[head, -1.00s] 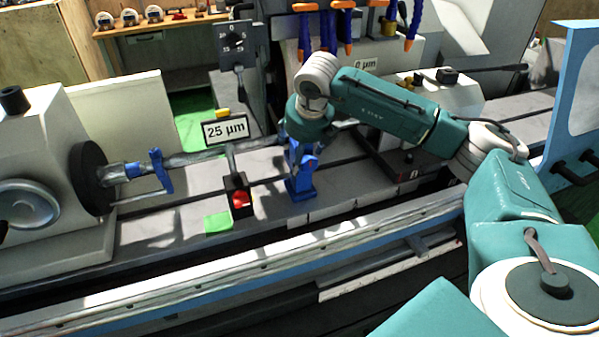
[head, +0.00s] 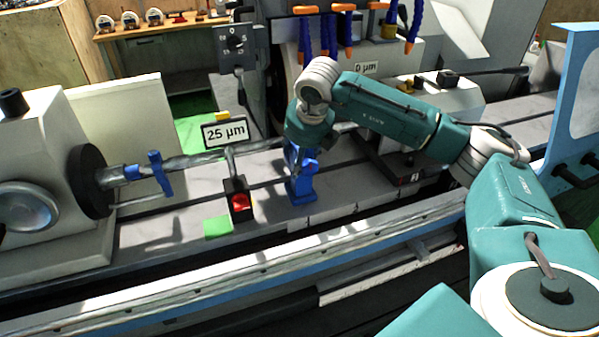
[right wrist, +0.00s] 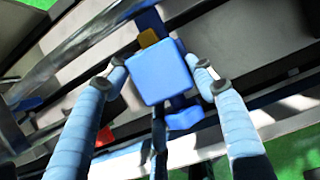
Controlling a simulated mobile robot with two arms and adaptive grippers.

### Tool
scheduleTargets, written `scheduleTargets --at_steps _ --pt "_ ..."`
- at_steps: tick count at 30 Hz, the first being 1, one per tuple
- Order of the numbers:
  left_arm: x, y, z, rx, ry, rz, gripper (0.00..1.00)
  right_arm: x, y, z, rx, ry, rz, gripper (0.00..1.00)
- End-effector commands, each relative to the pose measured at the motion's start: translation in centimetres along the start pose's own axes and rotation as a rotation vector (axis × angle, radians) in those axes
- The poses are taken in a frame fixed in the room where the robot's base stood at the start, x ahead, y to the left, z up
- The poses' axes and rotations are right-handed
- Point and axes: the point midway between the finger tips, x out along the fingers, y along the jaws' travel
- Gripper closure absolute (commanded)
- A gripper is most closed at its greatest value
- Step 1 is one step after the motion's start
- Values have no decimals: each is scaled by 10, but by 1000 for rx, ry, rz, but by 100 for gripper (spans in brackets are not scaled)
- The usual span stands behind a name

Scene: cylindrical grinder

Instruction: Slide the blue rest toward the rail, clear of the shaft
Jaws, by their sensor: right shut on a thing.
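The blue rest (head: 301,182) stands upright on the grey machine bed, near the right end of the visible shaft (head: 205,158). My wrist hides its top in the head view, so I cannot tell whether it touches the shaft. In the right wrist view, my right gripper (right wrist: 160,74) has its two fingers on either side of the rest's blue block (right wrist: 158,75) and is shut on it. The long metal rail (head: 190,285) runs along the front of the bed, nearer to me than the rest. My left gripper is not in view.
A green patch (head: 218,227) lies near the bed's front edge. Orange-tipped blue hoses (head: 328,40) hang behind. The bed between rest and rail looks clear.

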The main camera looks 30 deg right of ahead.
Motion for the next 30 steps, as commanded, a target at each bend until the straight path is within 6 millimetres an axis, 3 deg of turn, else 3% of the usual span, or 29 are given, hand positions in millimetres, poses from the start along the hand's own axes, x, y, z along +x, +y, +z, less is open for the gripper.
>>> scheduleTargets --at_steps 30 --pt "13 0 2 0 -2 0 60 -8 1 -34 0 16 1 77"
